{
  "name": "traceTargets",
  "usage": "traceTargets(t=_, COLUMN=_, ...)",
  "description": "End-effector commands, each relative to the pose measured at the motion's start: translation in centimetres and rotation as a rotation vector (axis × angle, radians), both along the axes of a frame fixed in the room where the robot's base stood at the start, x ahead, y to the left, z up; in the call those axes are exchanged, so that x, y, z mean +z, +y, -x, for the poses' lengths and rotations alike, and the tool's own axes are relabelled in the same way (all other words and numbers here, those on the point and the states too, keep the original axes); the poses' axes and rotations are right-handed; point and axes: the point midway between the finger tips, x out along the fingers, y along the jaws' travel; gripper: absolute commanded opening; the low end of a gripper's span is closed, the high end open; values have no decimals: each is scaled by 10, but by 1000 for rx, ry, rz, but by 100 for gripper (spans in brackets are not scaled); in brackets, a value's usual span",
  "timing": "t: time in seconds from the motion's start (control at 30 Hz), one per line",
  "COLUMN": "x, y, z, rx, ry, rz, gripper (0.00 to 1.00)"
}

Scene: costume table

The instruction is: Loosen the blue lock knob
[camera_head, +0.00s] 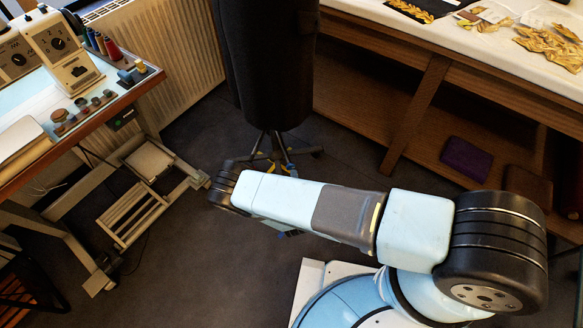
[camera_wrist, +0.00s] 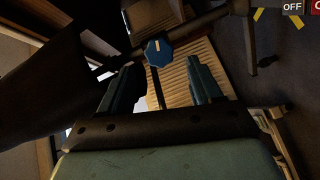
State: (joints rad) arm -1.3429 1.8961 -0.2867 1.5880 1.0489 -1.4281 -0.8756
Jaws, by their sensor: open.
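The blue lock knob (camera_wrist: 159,53) shows in the wrist view as a faceted blue disc with a pale line on its face. It sits on a dark horizontal bar. My gripper (camera_wrist: 164,66) is open and empty, with one finger to each side below the knob. The knob appears just beyond the fingertips, roughly between them; the remaining distance is hard to judge. In the head view my own arm spans the middle, and I cannot make out the knob or the fingers there.
A dark dress form (camera_head: 268,65) stands on a legged base beyond my arm. A sewing table (camera_head: 95,120) with a machine (camera_head: 62,50) is at left, above a slatted treadle (camera_head: 130,212). A long wooden table (camera_head: 440,48) fills the back right. Dark floor shows between them.

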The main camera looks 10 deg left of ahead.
Motion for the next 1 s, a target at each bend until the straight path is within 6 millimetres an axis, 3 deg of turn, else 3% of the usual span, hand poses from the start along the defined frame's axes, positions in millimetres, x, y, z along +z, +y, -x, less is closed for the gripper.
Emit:
traceTargets(t=0.2, x=-2, y=11, z=-37, rx=0, ry=-1, rz=0, gripper=64)
traceTargets(t=0.43, x=-4, y=19, z=-62, rx=1, ry=0, rz=0, gripper=64)
traceTargets(t=0.87, x=-5, y=21, z=-69, rx=1, ry=0, rz=1, gripper=64)
traceTargets(t=1.0, x=-5, y=21, z=-69, rx=1, ry=0, rz=1, gripper=52)
